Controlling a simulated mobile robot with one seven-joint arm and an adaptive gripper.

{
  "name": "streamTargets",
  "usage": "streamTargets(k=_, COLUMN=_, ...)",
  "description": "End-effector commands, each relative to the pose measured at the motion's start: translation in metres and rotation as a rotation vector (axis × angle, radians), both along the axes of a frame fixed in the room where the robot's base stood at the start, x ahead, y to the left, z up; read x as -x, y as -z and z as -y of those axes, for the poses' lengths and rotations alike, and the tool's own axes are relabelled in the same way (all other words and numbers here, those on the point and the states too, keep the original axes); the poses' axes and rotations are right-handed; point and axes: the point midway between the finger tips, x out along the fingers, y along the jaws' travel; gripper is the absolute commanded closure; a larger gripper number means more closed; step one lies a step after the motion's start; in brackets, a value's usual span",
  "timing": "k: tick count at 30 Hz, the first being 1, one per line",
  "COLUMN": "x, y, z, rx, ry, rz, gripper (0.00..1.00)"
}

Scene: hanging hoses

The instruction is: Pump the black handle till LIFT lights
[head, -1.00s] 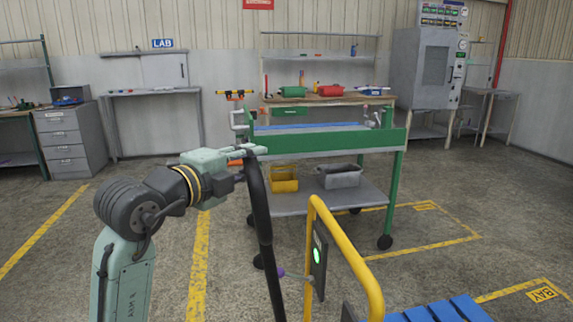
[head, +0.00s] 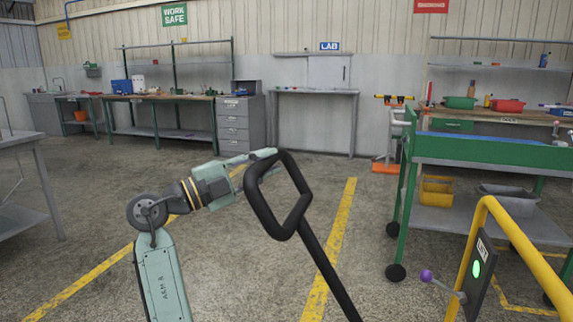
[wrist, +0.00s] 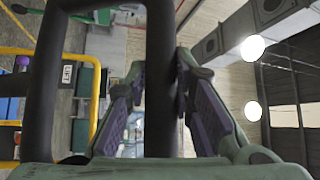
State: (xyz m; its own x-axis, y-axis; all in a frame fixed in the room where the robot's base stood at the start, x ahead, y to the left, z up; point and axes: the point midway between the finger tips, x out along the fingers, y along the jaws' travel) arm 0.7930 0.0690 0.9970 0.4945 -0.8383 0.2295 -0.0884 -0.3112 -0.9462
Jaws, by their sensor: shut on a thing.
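The black handle (head: 251,207) is a closed loop on a long bar that slants down to the right. My gripper (head: 266,157) is shut on the loop's upper part. In the wrist view, a black bar of the handle (wrist: 160,120) runs between the two fingers of my gripper (wrist: 160,65). A dark panel (head: 482,280) on the yellow rail carries a round green light (head: 476,269), which is glowing. The LIFT label (head: 481,248) is above the light, and it also shows in the wrist view (wrist: 67,73).
A yellow tube rail (head: 500,222) and a small lever with a purple knob (head: 426,276) stand at the right. A green trolley (head: 480,150) is behind them. Open floor with yellow lines lies left of the handle. A grey table (head: 20,150) is at the far left.

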Motion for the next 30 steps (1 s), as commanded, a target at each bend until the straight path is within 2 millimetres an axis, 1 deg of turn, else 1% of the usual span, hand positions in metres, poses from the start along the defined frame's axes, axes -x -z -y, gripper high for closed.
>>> streamTargets(k=1, x=-0.0008, y=0.0038, z=-0.0025, rx=0.002, ry=0.002, rz=-0.005, gripper=1.0)
streamTargets(k=3, x=-0.0014, y=0.0046, z=-0.0046, rx=0.006, ry=0.001, rz=-0.006, gripper=1.0)
streamTargets(k=14, x=-0.0021, y=0.0047, z=-0.0054, rx=0.008, ry=0.002, rz=-0.007, gripper=1.0)
streamTargets(k=15, x=-0.0021, y=0.0047, z=-0.0054, rx=0.008, ry=0.002, rz=-0.007, gripper=0.76)
streamTargets(k=24, x=-0.0021, y=0.0041, z=-0.0053, rx=0.007, ry=0.001, rz=-0.005, gripper=0.57)
streamTargets(k=30, x=-0.002, y=0.0037, z=-0.0053, rx=0.008, ry=0.0, rz=-0.004, gripper=0.57)
